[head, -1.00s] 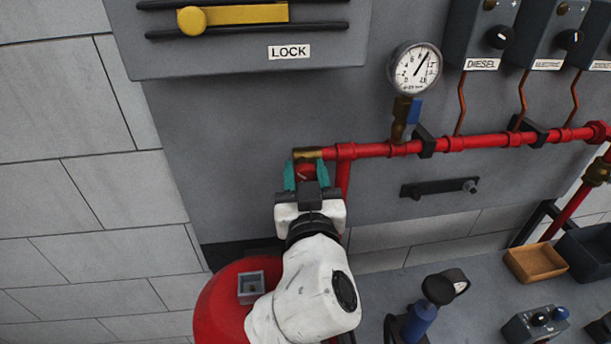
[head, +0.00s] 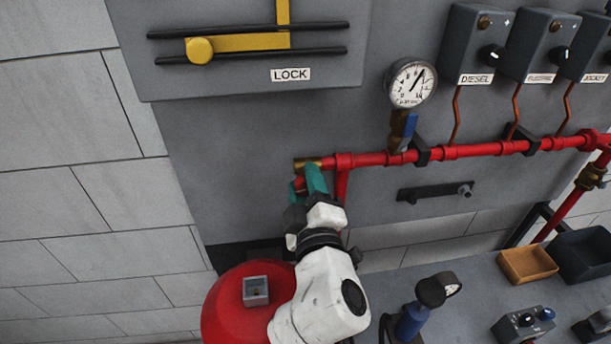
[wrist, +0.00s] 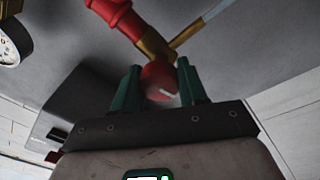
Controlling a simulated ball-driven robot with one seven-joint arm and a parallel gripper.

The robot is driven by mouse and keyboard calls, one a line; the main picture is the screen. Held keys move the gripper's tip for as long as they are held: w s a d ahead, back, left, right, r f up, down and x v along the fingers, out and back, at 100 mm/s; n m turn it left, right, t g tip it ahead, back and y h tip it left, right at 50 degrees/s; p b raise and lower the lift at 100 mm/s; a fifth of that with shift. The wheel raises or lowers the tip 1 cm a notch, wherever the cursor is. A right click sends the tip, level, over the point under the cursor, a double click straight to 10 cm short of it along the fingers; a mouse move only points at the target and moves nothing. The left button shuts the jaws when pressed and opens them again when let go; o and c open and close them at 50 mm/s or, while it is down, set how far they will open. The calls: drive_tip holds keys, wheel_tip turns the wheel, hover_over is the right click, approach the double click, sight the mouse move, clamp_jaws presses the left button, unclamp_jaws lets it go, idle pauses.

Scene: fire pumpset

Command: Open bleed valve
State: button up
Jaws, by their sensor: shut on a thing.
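The bleed valve sits at the left end of the red pipe, with a brass body (head: 307,164) and a round red knob (wrist: 160,80) that bears a white mark. My gripper (head: 308,184) is at the valve, below the brass body. In the wrist view its two teal fingers (wrist: 160,88) stand on either side of the red knob and are shut on it. In the head view the fingers hide most of the knob, and only a bit of red shows beside them.
A pressure gauge (head: 411,83) stands above the red pipe (head: 460,151) to the right. A black bracket (head: 436,192) juts from the panel below. A red tank (head: 235,305) is under my arm. A bench with a wooden tray (head: 527,265) lies lower right.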

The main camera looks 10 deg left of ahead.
drive_tip(key=n+p, duration=0.3)
drive_tip(key=n, duration=0.2)
drive_tip(key=shift+r+y, duration=0.15)
drive_tip(key=shift+y, duration=0.15)
drive_tip(key=n+p, duration=0.3)
drive_tip(key=shift+g+y, duration=0.3)
drive_tip(key=shift+g, duration=0.1)
drive_tip(key=shift+f+n+p, duration=0.25)
drive_tip(key=shift+n+p, duration=0.25)
drive_tip(key=shift+n, duration=0.5)
drive_tip(key=o, duration=1)
drive_tip(key=shift+o, duration=0.2)
drive_tip(key=v, duration=1)
drive_tip(key=shift+s, duration=0.4)
drive_tip(key=shift+d, duration=0.15)
